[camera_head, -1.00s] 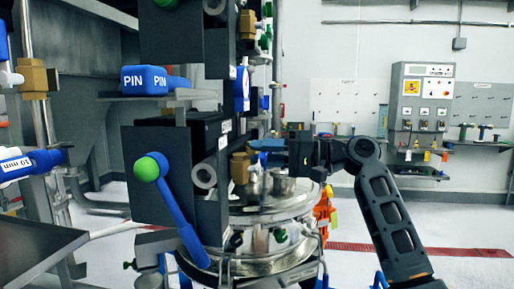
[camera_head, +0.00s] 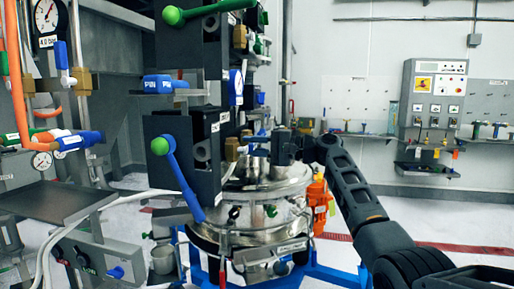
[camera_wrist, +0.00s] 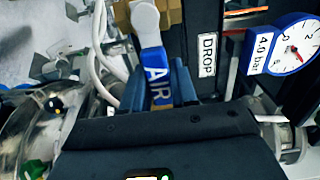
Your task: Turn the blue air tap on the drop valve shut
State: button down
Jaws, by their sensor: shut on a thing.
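The blue air tap (camera_wrist: 157,72) shows in the wrist view as a blue lever lettered AIR, with a pale hub by a brass body (camera_wrist: 121,14). My gripper (camera_wrist: 160,92) is shut on the lever, one finger on each side of it. The drop valve's DROP label (camera_wrist: 207,66) is just right of the lever. In the head view my gripper (camera_head: 275,143) is at the dark valve stack, above the steel sifter. The blue tap (camera_head: 256,139) is small there and partly hidden, so its exact angle is hard to tell.
A 4.0 bar gauge (camera_wrist: 292,46) stands close right of the tap in the wrist view. A green-knobbed blue lever (camera_head: 178,170) is on the stack's near side. The steel sifter (camera_head: 262,205) lies below. A wall control panel (camera_head: 437,95) is at the back right.

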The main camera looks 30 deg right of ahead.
jog(key=shift+d, duration=0.1)
dwell(0.3)
jog(key=c, duration=1)
grip_release()
jog(key=shift+o, duration=0.2)
jog(key=shift+f, duration=0.1)
jog(key=b+v, duration=0.1)
jog(key=v, duration=0.6)
jog(key=shift+s+d+b, duration=0.25)
jog(key=shift+s+b, duration=0.05)
jog(key=shift+b, duration=0.1)
